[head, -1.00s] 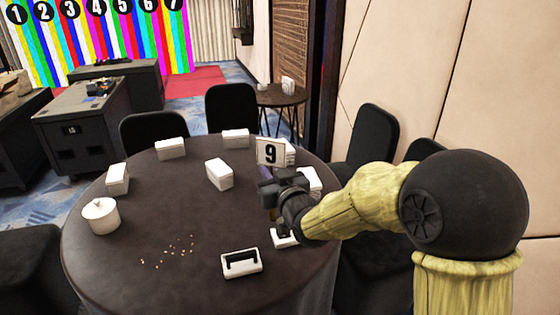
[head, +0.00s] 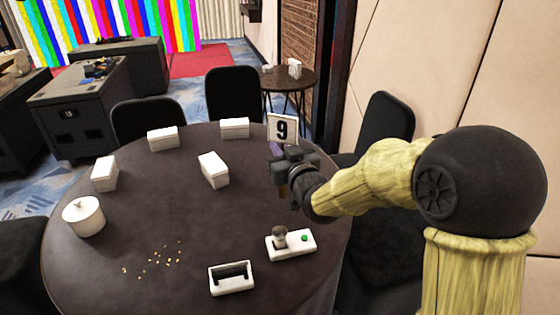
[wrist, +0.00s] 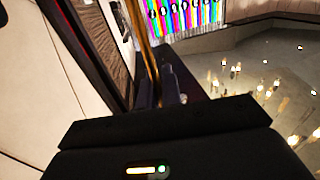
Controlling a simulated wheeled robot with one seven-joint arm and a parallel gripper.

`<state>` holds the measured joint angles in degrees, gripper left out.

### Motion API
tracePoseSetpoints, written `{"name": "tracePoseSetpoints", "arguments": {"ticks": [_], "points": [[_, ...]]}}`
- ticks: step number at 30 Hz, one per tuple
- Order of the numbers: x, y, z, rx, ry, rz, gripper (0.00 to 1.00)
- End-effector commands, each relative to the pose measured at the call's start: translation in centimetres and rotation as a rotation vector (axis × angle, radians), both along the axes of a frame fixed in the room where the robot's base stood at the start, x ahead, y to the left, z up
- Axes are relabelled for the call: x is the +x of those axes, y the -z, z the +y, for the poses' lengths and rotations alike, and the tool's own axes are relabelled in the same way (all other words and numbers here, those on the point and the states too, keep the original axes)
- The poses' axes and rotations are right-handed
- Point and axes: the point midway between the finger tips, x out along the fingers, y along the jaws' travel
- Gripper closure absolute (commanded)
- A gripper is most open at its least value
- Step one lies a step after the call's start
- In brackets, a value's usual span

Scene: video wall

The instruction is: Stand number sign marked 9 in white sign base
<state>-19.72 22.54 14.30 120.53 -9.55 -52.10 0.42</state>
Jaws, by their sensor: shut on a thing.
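The number sign marked 9 (head: 282,129) is a white plate with a black numeral, held up above the right part of the round table in the head view. My gripper (head: 291,163) is shut on the sign below its plate. The white sign base (head: 233,288) is a white block with a dark slot, lying near the table's front edge. My gripper is above, behind and to the right of it, apart from it. In the wrist view a thin brownish edge rises above my dark gripper body; I cannot tell whether it is the sign.
A white box with a knob and green button (head: 304,248) lies right of the base. Crumbs (head: 155,260), a lidded white pot (head: 84,217) and several white boxes (head: 214,170) are on the dark table (head: 150,205). Chairs (head: 233,97) surround it.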

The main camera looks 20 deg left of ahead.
Motion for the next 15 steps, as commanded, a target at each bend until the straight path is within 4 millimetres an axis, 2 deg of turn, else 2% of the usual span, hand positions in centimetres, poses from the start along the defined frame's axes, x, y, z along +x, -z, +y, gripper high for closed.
{"name": "tracePoseSetpoints", "arguments": {"ticks": [9, 15], "points": [[0.1, 0.0, 0.0, 0.000, -0.001, 0.000, 1.00], [0.6, 1.5, 0.4, -0.005, -0.019, 0.005, 1.00]]}}
